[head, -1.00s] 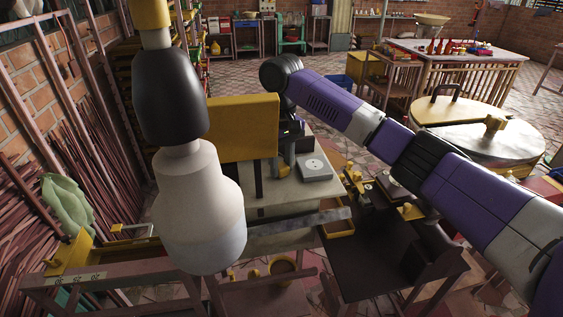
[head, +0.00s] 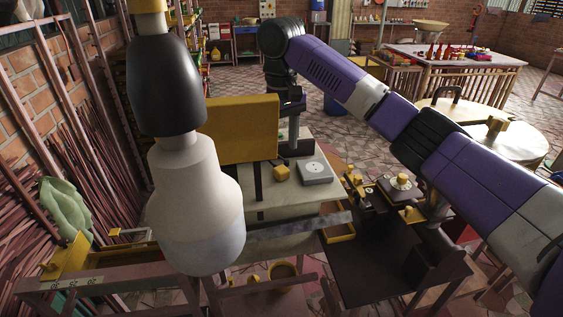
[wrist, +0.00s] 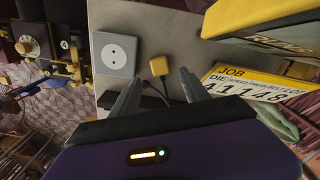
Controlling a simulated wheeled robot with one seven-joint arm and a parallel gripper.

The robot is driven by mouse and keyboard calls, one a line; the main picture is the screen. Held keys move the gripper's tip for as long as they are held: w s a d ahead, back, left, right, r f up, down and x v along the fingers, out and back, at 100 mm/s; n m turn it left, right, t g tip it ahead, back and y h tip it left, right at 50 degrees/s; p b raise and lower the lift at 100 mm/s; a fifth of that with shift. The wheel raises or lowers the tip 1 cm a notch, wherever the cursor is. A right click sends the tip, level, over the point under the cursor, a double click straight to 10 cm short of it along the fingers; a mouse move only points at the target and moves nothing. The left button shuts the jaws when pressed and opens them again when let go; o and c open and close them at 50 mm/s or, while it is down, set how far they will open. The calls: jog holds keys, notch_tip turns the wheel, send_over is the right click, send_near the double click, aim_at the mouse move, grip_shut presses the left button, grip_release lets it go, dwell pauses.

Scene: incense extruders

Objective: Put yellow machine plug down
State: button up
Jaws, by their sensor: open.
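The yellow machine plug (head: 281,173) rests on the pale tabletop (head: 300,203), just left of the grey socket box (head: 316,172). In the wrist view, the yellow plug (wrist: 158,66), with a dark cord trailing from it, lies beside the grey socket box (wrist: 117,54) and apart from it. My gripper (wrist: 159,77) is open and empty. Its two fingers are spread, and the plug shows between and beyond their tips. In the head view my wrist is above and behind the plug; the fingertips are hard to make out there.
A large yellow machine panel (head: 240,128) stands left of the plug, and its edge fills the wrist view's upper right. A yellow job sign (wrist: 255,88) is on the right there. A dark bench (head: 375,250) with small yellow-handled devices stands right of the table.

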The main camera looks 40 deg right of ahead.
jog(key=shift+r, duration=2.8)
